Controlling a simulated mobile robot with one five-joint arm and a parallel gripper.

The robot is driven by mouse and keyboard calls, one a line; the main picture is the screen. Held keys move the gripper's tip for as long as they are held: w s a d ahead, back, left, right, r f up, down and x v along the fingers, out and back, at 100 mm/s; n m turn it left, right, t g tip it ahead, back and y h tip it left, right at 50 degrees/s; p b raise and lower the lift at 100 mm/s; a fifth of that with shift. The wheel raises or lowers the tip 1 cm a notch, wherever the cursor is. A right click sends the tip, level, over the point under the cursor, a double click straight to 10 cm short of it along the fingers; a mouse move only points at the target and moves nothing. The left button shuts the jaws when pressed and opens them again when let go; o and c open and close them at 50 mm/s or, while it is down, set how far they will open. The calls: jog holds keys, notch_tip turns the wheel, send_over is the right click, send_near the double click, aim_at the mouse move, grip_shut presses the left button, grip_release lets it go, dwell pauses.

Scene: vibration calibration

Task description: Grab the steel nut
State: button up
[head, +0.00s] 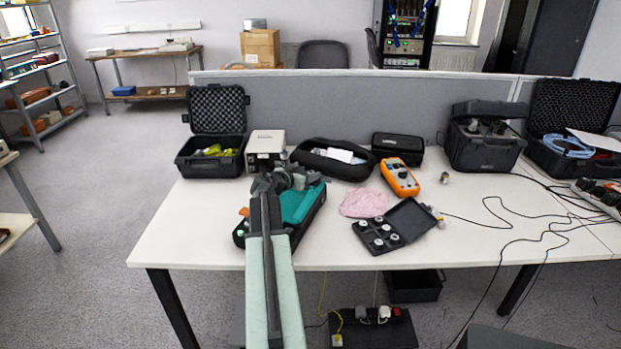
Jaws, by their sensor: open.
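My gripper (284,181) is at the far end of my arm, over the back of a teal-and-black case (300,203) on the white table. It is open, and nothing shows between its jaws. I cannot pick out the steel nut for certain. A small metallic piece (445,178) lies on the table to the right of the orange meter, well to the right of my gripper. Several round metal pieces (381,228) sit in a small open black case (405,221) at the front middle. My arm hides part of the teal case.
An orange meter (399,177) and a pink cloth (364,203) lie between my gripper and the small metallic piece. Black cases and a light box (266,146) line the back. Loose cables (520,222) cross the right side. The table's left front (190,235) is clear.

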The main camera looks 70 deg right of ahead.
grip_shut()
